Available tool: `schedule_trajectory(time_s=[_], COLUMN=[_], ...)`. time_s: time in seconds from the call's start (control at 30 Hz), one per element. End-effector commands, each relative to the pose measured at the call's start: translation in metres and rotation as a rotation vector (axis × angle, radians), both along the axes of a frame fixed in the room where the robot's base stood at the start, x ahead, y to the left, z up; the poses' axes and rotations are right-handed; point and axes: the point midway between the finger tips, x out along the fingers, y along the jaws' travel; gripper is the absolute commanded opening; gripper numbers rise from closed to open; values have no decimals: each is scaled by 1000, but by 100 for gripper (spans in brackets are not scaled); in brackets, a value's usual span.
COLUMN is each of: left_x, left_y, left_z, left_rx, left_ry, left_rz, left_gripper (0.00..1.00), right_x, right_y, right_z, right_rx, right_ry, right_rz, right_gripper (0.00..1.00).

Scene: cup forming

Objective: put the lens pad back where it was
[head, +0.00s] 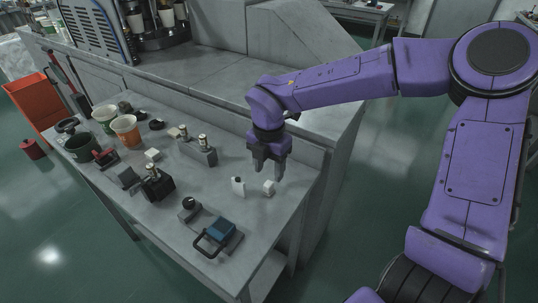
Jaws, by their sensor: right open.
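My right gripper (266,172) is open and points down over the right part of the grey worktable (165,235). A small white block (268,188) lies just below its fingertips. Whether the fingers touch it, I cannot tell. A small white upright piece with a dark tip (238,186) stands just left of the block. Which small piece is the lens pad, I cannot make out at this size. My left gripper is not in view.
A black-handled tool with a blue block (221,230) lies near the front edge. A raised ledge (230,118) runs behind.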

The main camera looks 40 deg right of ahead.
Motion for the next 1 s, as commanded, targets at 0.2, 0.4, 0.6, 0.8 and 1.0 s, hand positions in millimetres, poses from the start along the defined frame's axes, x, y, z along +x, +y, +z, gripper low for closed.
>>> schedule_trajectory(time_s=[0.2,0.4,0.6,0.8,1.0], left_x=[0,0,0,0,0], left_y=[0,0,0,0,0], left_z=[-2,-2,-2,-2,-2], left_rx=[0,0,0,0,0], left_ry=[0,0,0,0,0], left_rz=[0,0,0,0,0], left_gripper=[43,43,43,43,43], right_x=[1,0,0,0,0], right_y=[0,0,0,0,0], right_z=[47,62,62,62,62], right_rx=[-1,0,0,0,0], right_ry=[-1,3,3,3,3], right_rz=[0,0,1,1,1], right_gripper=[53,53,53,53,53])
